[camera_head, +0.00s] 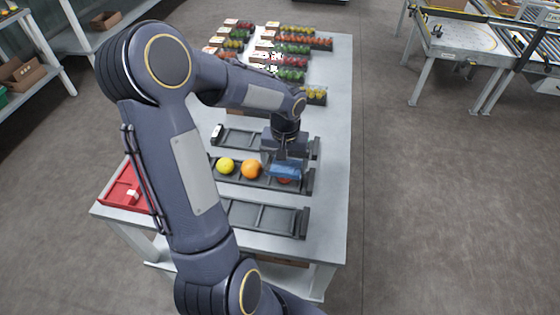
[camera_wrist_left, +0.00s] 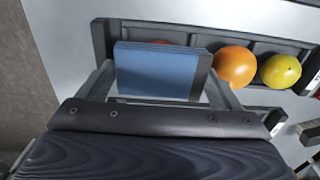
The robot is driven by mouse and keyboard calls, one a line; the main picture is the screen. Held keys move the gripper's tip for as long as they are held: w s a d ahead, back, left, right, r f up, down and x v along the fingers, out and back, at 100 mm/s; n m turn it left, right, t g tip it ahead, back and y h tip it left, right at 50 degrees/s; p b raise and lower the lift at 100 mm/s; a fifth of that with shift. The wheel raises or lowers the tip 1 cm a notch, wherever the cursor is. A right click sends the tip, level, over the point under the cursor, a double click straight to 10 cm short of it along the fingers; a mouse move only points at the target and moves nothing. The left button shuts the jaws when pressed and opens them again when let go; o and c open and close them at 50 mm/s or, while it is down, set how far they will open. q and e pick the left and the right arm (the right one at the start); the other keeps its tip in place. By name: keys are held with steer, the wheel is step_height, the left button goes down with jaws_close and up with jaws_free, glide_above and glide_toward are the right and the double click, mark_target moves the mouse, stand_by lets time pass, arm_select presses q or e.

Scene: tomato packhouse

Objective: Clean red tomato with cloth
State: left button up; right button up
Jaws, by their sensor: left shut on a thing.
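My left gripper (camera_head: 284,158) is shut on a folded blue cloth (camera_head: 285,170), which also fills the space between the fingers in the left wrist view (camera_wrist_left: 155,70). The cloth is directly over the red tomato (camera_head: 285,181), hiding most of it; whether they touch I cannot tell. A little red shows past the cloth's edge in the left wrist view (camera_wrist_left: 160,42). The tomato sits at the right end of the dark middle rack (camera_head: 308,182). My right gripper is not in view.
An orange tomato (camera_head: 250,169) and a yellow tomato (camera_head: 226,166) sit left of the cloth in the same rack. An empty rack (camera_head: 270,205) lies in front. A red tray (camera_head: 122,188) is at the table's left edge. Crates of small tomatoes (camera_head: 290,75) stand at the back.

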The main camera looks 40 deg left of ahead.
arm_select(q)
steer(key=shift+w+d, duration=0.35)
steer(key=shift+d, duration=0.2)
steer(key=shift+w+d, duration=0.3)
steer(key=shift+d, duration=0.2)
steer(key=shift+s+a, duration=0.35)
steer(key=shift+a, duration=0.3)
steer(key=shift+s+a, duration=0.35)
steer(key=shift+a, duration=0.25)
steer(key=shift+s+a, duration=0.35)
steer(key=shift+a, duration=0.3)
steer(key=shift+d, duration=0.1)
steer(key=shift+w+d+b, duration=0.25)
steer(key=shift+w+d, duration=0.3)
steer(key=shift+d, duration=0.35)
steer(key=shift+w+d+b, duration=0.2)
steer(key=shift+w+d, duration=0.35)
steer(key=shift+d, duration=0.35)
steer(key=shift+r, duration=0.15)
steer(key=shift+r+p, duration=2.35)
steer(key=shift+r, duration=0.65)
